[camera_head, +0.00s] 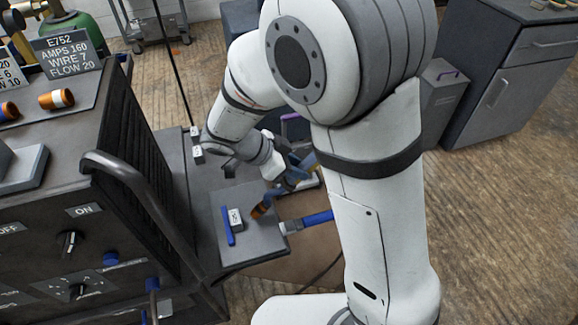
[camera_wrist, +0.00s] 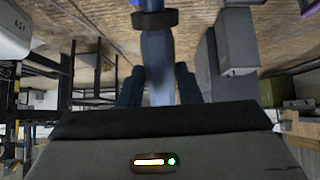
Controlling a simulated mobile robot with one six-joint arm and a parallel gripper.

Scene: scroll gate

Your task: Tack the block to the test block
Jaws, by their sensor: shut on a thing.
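My gripper (camera_head: 292,176) is shut on a blue torch-like tool (camera_wrist: 157,66). In the wrist view the tool stands between the two dark fingers, with a dark ring across it. In the head view the tool's orange-brown tip (camera_head: 261,209) points down over a grey metal plate (camera_head: 258,242). The tip is just right of a small light block with a label (camera_head: 236,219); I cannot tell whether they touch. A blue bar (camera_head: 227,225) lies at that block's left side. The label is too small to read, so I cannot tell which piece is the test block.
A clamp with a blue handle (camera_head: 318,218) is at the plate's right edge. A dark machine with knobs (camera_head: 70,240) and a curved rail (camera_head: 130,175) stands at left. A grey cabinet (camera_head: 505,75) stands at back right. The wooden floor at right is clear.

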